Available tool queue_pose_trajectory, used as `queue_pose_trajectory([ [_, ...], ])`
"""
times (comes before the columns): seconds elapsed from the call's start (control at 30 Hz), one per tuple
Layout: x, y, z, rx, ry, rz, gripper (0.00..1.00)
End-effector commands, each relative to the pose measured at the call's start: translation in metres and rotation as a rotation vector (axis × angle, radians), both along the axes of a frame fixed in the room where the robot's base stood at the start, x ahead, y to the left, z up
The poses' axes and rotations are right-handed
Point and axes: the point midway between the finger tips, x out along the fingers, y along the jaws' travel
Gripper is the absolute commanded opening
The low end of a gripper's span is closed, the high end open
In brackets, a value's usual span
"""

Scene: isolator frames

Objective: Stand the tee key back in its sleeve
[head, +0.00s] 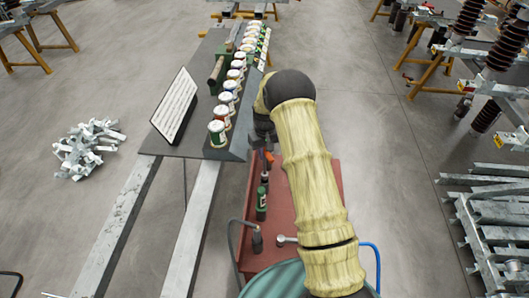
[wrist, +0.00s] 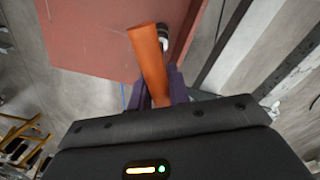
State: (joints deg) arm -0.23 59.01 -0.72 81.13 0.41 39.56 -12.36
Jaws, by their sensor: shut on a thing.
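My gripper (wrist: 158,90) is shut on an orange bar (wrist: 149,62), which I take to be part of the tee key; its far end points away from the fingers, over the red top. In the head view a small orange piece (head: 268,157) shows beside my wrist, at the far end of the red top. A short dark and white round fitting (wrist: 168,38) is just beyond the bar in the wrist view. I cannot tell whether it is the sleeve, or whether the bar touches it. The rest of the key is hidden.
The red top (head: 221,283) carries a green bottle (head: 261,204), a black cylinder with a grey hose (head: 257,241) and a silver knobbed piece (head: 283,240). A dark bench with several jars (head: 217,133) and a sign (head: 175,105) stands to the left. Steel rails run below it.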

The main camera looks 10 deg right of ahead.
Motion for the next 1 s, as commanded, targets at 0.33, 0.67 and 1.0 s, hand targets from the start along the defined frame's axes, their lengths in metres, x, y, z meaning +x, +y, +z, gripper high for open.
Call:
queue_pose_trajectory([
  [0.33,0.0,0.001,0.0,0.0,-0.001,0.001,0.0],
  [0.67,0.0,0.001,-0.008,0.0,0.0,0.001,0.0],
  [1.0,0.0,0.001,-0.022,0.0,-0.001,0.001,0.0],
])
